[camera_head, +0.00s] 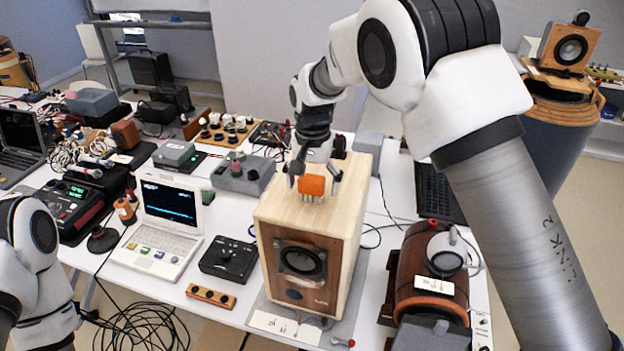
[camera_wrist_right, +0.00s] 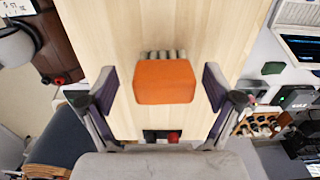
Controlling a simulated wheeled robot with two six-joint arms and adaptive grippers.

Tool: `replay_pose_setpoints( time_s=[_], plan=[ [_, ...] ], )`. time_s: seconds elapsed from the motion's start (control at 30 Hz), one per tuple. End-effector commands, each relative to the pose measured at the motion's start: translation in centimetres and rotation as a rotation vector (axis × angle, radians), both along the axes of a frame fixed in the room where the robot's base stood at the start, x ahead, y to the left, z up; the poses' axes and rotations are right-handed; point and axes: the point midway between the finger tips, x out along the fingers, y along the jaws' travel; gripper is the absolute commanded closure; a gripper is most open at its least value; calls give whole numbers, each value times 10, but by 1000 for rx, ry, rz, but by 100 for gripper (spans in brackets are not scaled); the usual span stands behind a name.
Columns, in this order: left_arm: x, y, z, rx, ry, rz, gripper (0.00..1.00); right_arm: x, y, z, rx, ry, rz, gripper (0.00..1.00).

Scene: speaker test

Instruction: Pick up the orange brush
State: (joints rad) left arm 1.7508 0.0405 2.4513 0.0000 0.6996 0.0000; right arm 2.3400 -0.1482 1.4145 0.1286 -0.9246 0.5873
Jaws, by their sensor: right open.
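The orange brush (camera_head: 312,184) sits on top of the wooden speaker box (camera_head: 345,200), with pale bristles along its lower edge. My right gripper (camera_head: 314,182) is over the box top with its fingers on either side of the brush. In the right wrist view the orange brush (camera_wrist_right: 164,82) lies between the two spread fingertips of my right gripper (camera_wrist_right: 162,84), with a gap on each side. The gripper is open and holds nothing. My left arm shows only in part at the lower left of the head view; its gripper is not visible.
A white laptop (camera_head: 165,225) and a black control box (camera_head: 229,258) stand left of the speaker. A barrel-shaped wooden device (camera_head: 405,270) stands close on its right. Electronics and cables crowd the table behind. Bare box top surrounds the brush.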

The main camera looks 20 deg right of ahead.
Motion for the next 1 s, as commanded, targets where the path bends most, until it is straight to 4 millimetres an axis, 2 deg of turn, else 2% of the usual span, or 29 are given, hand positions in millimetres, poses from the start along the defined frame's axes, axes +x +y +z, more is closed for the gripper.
replay_pose_setpoints(
  time_s=[0.1, 0.27, 0.3, 0.47, 0.5, 0.83, 1.0],
  plan=[
    [0, 0, 6, 0, -1, 0, 60, 0, 0, -12, 1, 1, 0, 10],
    [0, 0, 4, 0, -1, -1, 60, 0, 0, -14, 1, -1, 0, 10],
    [0, 0, 4, 0, -1, -1, 60, 0, 0, -14, 1, -1, 0, 14],
    [0, 0, 4, 0, 0, -1, 60, 0, 0, -14, 1, -1, 0, 71],
    [0, 0, 4, 0, 0, 0, 60, 0, 0, -14, 0, 0, 0, 76],
    [0, 0, 5, 0, -1, 0, 60, 0, 0, -14, 1, 1, 0, 76],
    [0, 0, 13, 0, -1, 0, 60, -1, -2, -5, 0, 2, 0, 76]
  ],
)
